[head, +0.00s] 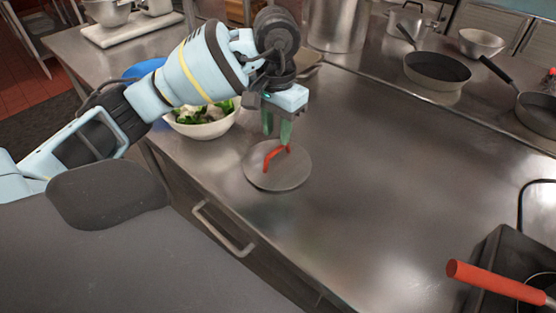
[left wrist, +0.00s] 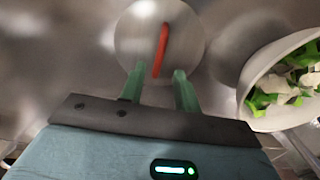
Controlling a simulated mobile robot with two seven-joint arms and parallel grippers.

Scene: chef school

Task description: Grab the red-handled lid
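The round grey lid (head: 293,178) lies flat on the steel counter near its front edge, and its red handle (head: 270,158) stands up as an arch. In the left wrist view the lid (left wrist: 186,32) is straight ahead, with the handle (left wrist: 161,45) pointing toward me. My left gripper (head: 278,138) points down just above the lid, at the handle's far end. Its green fingers (left wrist: 158,75) are apart, and the near end of the handle shows in line with the gap between them. I cannot tell whether they touch it. My right gripper is not in view.
A white bowl of greens (head: 205,130) stands close to the left of the lid. A red-handled item (head: 490,281) lies on a dark appliance at bottom right. Pans (head: 437,70) stand at the back right. The middle of the counter (head: 380,180) is clear.

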